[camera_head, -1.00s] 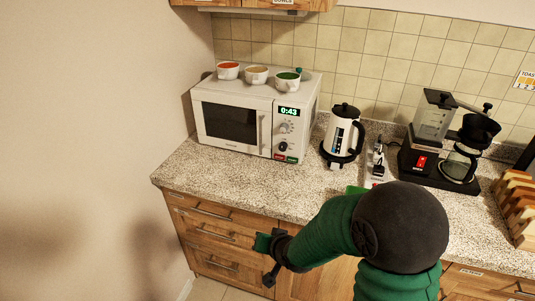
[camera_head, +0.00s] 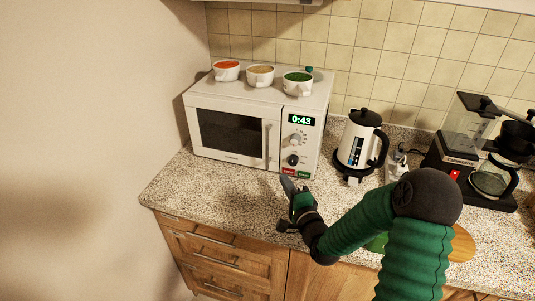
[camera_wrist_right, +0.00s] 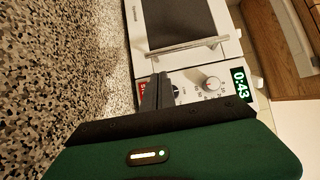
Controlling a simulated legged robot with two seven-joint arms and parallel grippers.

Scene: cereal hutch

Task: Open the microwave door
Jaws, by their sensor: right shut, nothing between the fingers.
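The white microwave (camera_head: 252,96) stands on the counter against the tiled back wall, its door (camera_head: 231,130) shut and its display (camera_head: 301,120) reading 0:43. A vertical handle (camera_head: 268,145) is at the door's right edge. It also shows sideways in the right wrist view (camera_wrist_right: 190,47). My right gripper (camera_head: 287,183) is just in front of the microwave's lower right corner, below the control panel and apart from the handle. In the right wrist view its fingers (camera_wrist_right: 158,88) are together and empty, overlapping the buttons and lower dial. My left gripper is not in view.
Three cups, with red (camera_head: 226,71), tan (camera_head: 260,75) and green (camera_head: 298,83) contents, stand on top of the microwave. A white kettle (camera_head: 358,146) and a coffee maker (camera_head: 490,170) stand to the right. The counter (camera_head: 210,186) in front of the microwave is clear.

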